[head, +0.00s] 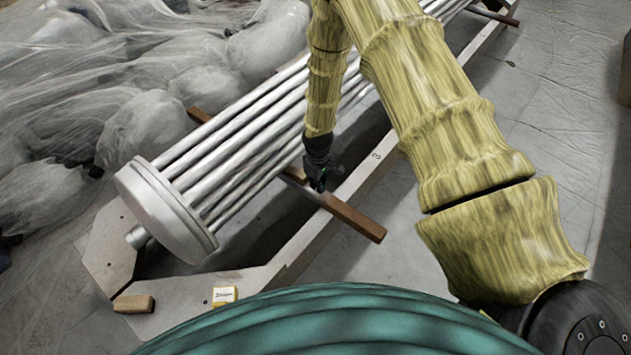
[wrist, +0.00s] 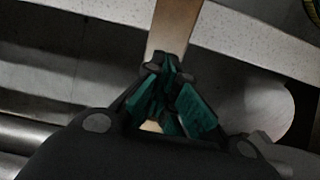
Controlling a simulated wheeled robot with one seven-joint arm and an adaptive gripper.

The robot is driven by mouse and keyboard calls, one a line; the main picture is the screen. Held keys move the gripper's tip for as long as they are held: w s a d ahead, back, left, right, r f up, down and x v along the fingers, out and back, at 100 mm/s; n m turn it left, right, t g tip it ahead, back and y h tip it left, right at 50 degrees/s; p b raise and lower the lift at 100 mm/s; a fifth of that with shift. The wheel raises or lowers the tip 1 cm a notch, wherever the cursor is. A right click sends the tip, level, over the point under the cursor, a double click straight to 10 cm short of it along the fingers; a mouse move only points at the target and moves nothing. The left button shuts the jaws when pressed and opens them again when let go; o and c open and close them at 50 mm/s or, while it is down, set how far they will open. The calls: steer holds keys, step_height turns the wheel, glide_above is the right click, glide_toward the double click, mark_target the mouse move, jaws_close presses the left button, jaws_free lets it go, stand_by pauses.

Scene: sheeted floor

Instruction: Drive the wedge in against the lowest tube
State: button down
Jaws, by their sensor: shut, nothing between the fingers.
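The bundle of grey metal tubes (head: 232,146) runs diagonally, ending in a round plate (head: 168,213). Its lowest tube is on the side facing my gripper. A brown wooden bar (head: 355,219) crosses beneath the tubes and also shows in the wrist view (wrist: 173,25). My gripper (head: 319,186) is shut and empty, pointing down over this bar, just right of the tubes. In the wrist view its green fingertips (wrist: 172,110) are together above the wood. A pale wooden patch (wrist: 151,126) shows beside them; I cannot tell whether it is the wedge or the bar. Contact with the tube is hidden.
A pale frame rail (head: 325,222) runs along the right of the tubes. Plastic-sheeted heaps (head: 150,130) fill the left.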

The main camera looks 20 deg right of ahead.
steer(key=shift+s+d+r, duration=0.15)
steer(key=shift+s+d, duration=0.15)
steer(key=shift+s, duration=0.3)
steer(key=shift+s+r+p, duration=0.25)
steer(key=shift+r+p, duration=0.05)
steer(key=shift+p, duration=0.05)
step_height(320, 180, up, 9)
steer(key=p, duration=0.1)
